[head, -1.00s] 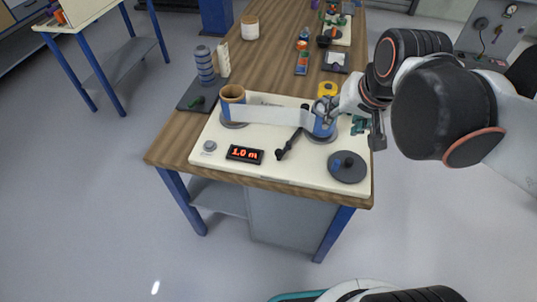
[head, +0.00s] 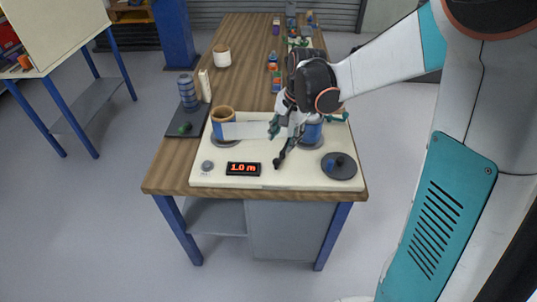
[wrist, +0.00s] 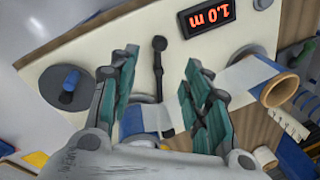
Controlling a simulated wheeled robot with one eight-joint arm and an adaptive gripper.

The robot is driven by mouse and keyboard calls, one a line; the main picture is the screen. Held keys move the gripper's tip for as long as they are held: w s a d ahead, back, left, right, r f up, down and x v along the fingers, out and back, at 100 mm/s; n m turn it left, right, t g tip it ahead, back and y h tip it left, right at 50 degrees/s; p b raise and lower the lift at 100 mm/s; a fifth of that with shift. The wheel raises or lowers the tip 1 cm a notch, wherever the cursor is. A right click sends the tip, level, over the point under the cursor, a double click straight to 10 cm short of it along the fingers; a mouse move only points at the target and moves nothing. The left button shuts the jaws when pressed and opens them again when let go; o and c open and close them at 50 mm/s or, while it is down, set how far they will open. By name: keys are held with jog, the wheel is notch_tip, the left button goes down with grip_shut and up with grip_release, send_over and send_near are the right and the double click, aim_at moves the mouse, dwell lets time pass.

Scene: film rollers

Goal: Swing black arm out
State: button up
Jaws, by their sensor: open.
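The black arm (head: 284,152) lies on the cream board (head: 225,181), with its round knob end toward the display. In the wrist view the black arm (wrist: 158,70) shows between my two teal fingers. My gripper (head: 284,130) is over the film, beside the right blue roller (head: 311,134); in the wrist view my gripper (wrist: 160,62) is spread wide and empty. I cannot tell its height above the arm. White film (head: 247,130) runs from the left roll (head: 223,121) to the right roller. My gripper hides the arm's far end in the head view.
A red 1.0 m display (head: 243,169) and a small grey knob (head: 207,165) are along the board's front. A dark disc with a knob (head: 339,166) sits at right. Several small items fill the table's far end.

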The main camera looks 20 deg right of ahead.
aim_at(277, 159)
jog(key=f+b, duration=0.1)
jog(key=f, duration=0.3)
jog(key=w+a+f+b, duration=0.1)
jog(key=f+b, duration=0.1)
jog(key=f, duration=0.3)
jog(key=w+f+b, duration=0.1)
jog(key=f, duration=0.3)
jog(key=shift+a+f+b, duration=0.15)
jog(key=shift+a+b, duration=0.1)
jog(key=shift+b, duration=0.1)
grip_shut()
